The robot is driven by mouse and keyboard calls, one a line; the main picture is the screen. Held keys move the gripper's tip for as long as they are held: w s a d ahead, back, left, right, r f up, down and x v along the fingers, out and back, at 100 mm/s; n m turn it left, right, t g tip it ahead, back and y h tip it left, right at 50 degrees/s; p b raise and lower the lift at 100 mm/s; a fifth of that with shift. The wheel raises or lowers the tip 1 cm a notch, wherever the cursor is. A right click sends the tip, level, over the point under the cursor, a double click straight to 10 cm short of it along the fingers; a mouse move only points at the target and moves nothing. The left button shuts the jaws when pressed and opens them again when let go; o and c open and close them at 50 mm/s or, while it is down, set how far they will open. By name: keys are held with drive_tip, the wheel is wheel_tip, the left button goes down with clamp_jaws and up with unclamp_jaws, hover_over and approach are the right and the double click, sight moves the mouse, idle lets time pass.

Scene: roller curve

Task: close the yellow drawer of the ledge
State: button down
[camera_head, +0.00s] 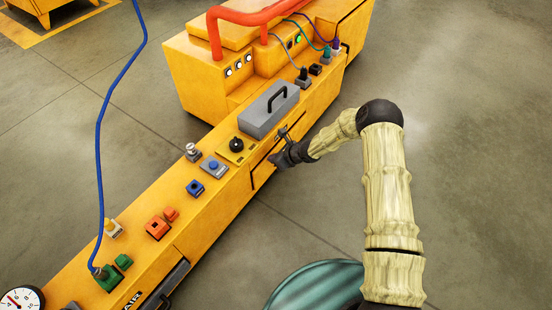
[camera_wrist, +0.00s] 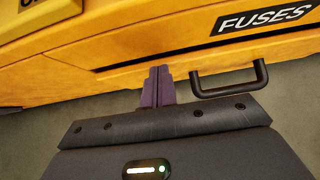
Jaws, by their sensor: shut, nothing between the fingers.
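The yellow ledge (camera_head: 222,196) runs diagonally across the head view. A yellow drawer front (camera_head: 263,173) shows in its side beside my gripper, with a dark gap along it. In the wrist view the yellow front (camera_wrist: 150,77) has a dark line above it, and a black bar handle (camera_wrist: 230,88) stands to the right of my fingers. My gripper (camera_head: 279,160) is at the ledge's side. Its two purple fingers (camera_wrist: 159,72) are together and empty, with their tips at the yellow front. I cannot tell whether they touch it, or how far the drawer stands out.
A black FUSES label (camera_wrist: 264,18) is above the handle. A grey box with a handle (camera_head: 270,110), a black knob (camera_head: 237,145) and several buttons stand on the ledge top. A blue cable (camera_head: 99,150) hangs over its left part. The floor (camera_head: 480,130) at right is clear.

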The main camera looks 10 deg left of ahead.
drive_tip(key=shift+a+r, duration=0.1)
drive_tip(key=shift+a, duration=0.1)
drive_tip(key=s+d+r+p, duration=0.4)
drive_tip(key=d+r+p, duration=0.2)
drive_tip(key=d, duration=0.4)
drive_tip(key=shift+s+d+r+p, duration=0.25)
drive_tip(key=shift+s+r+p, duration=0.05)
drive_tip(key=shift+r+p, duration=0.1)
drive_tip(key=shift+r, duration=0.1)
